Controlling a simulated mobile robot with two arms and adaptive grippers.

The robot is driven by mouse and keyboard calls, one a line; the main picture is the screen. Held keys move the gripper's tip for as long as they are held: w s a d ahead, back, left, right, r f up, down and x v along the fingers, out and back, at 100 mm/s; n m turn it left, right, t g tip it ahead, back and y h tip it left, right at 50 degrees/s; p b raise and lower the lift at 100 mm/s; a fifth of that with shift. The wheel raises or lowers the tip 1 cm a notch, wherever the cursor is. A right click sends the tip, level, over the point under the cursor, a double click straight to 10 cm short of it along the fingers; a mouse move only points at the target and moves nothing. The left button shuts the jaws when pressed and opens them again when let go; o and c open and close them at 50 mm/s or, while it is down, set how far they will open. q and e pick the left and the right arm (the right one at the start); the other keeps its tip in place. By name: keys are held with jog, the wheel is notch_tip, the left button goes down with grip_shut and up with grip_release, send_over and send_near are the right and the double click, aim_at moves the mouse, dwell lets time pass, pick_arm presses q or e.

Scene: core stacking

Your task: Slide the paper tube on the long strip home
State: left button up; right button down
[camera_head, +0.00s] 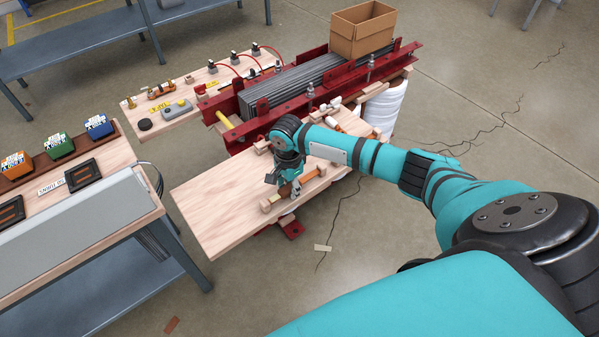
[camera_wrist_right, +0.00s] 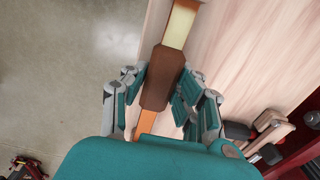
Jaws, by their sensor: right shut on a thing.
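The brown paper tube (camera_wrist_right: 163,80) sits around a long strip, between the fingers of my right gripper (camera_wrist_right: 161,86), which is shut on it. In the wrist view, a pale yellow part of the strip (camera_wrist_right: 178,28) shows beyond the tube, and an orange part shows on the near side. In the head view, my right gripper (camera_head: 285,188) is low over the front wooden board, and its fingers hide much of the tube and strip. My left gripper is not in view.
The pale wooden board (camera_head: 215,205) has free room to the left. Behind it stand red rails with a stack of grey sheets (camera_head: 300,82) and a cardboard box (camera_head: 362,30). A bench with coloured boxes (camera_head: 58,146) stands at left. Wooden pieces (camera_wrist_right: 272,130) lie right of my gripper.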

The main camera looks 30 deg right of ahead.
aim_at(279, 193)
jog(key=shift+s+a+p, duration=0.2)
jog(key=shift+a+p, duration=0.85)
jog(key=shift+a, duration=0.8)
jog(key=c, duration=1)
grip_release()
jog(key=shift+o, duration=0.2)
